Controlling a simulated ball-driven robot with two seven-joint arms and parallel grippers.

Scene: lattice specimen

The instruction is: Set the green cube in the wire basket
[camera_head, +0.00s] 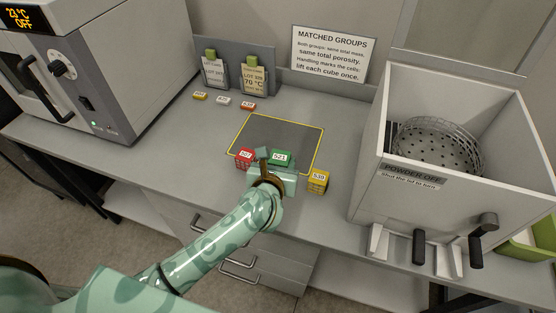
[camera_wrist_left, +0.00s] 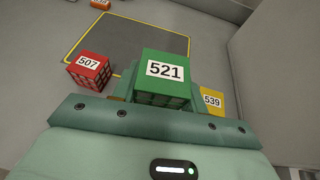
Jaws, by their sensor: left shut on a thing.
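The green cube (camera_head: 281,157), labelled 521, is between the fingers of my left gripper (camera_head: 276,166), which is shut on it. The cube shows large in the left wrist view (camera_wrist_left: 163,82), with its label upward. It is near the front edge of the dark mat; whether it touches the bench is unclear. The wire basket (camera_head: 437,151) looks like a round, perforated metal bowl inside the open-topped white box at the right. It stands well to the right of my left gripper. The basket's lower part is hidden by the box wall. My right gripper is not in view.
A red cube (camera_head: 244,157) sits left of the green cube and a yellow cube (camera_head: 318,181) right of it, both close. The white box (camera_head: 440,200) has high walls. The yellow-edged mat (camera_head: 278,135) is empty. An oven (camera_head: 95,70) stands left.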

